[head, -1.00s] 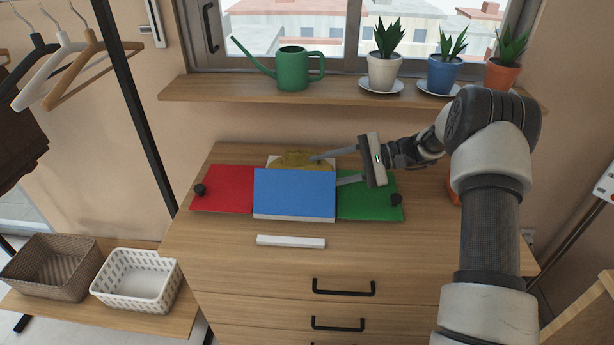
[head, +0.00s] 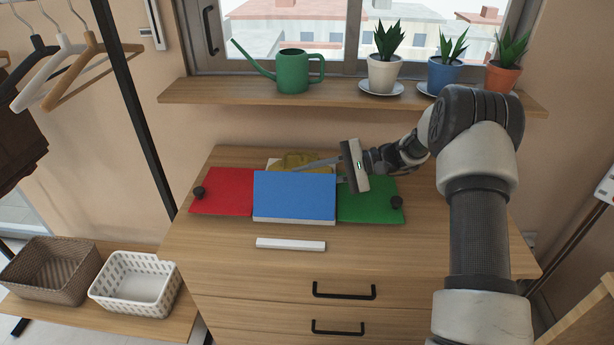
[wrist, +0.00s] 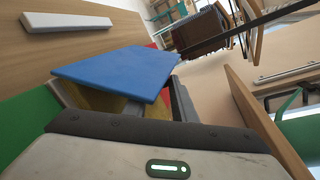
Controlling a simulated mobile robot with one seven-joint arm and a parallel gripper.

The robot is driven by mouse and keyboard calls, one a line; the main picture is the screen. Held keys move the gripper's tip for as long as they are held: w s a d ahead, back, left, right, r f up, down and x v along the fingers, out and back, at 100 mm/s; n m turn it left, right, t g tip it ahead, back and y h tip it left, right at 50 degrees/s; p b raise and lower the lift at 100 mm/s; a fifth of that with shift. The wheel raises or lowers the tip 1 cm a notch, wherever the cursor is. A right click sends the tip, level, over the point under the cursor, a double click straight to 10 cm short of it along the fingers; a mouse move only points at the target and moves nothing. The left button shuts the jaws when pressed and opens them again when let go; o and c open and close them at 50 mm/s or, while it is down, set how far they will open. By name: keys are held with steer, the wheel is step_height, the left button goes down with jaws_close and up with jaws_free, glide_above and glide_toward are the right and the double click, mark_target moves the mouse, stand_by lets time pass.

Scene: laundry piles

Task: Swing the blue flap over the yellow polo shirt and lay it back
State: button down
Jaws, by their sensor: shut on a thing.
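The blue flap (head: 294,195) lies tilted in the middle of the folding board, between the red panel (head: 222,191) and the green panel (head: 368,205). The yellow polo shirt (head: 298,160) shows behind its far edge; the rest is hidden under the flap. My gripper (head: 320,173) reaches in from the right at the flap's far right corner and is shut on the flap. One finger runs past the far edge over the shirt; the other is mostly hidden. In the wrist view the blue flap (wrist: 118,72) slants above a strip of yellow cloth.
A white bar (head: 291,244) lies on the dresser top (head: 220,246) in front of the board. Black knobs stand on the red and green panels. Behind is a shelf (head: 220,92) with a watering can (head: 293,72) and potted plants. Baskets (head: 135,283) stand at lower left.

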mark_target(307, 182)
steer(key=shift+s+r+n+t+p, duration=0.3)
steer(key=shift+s+r+n, duration=0.2)
steer(key=shift+s+r, duration=0.5)
steer(key=shift+s, duration=0.3)
steer(key=shift+f, duration=0.1)
steer(key=c, duration=1.5)
jaws_free()
steer(key=shift+o, duration=0.2)
steer(key=p+v, duration=0.2)
steer(key=v, duration=1.5)
steer(key=shift+d+p, duration=0.15)
steer(key=shift+p, duration=0.15)
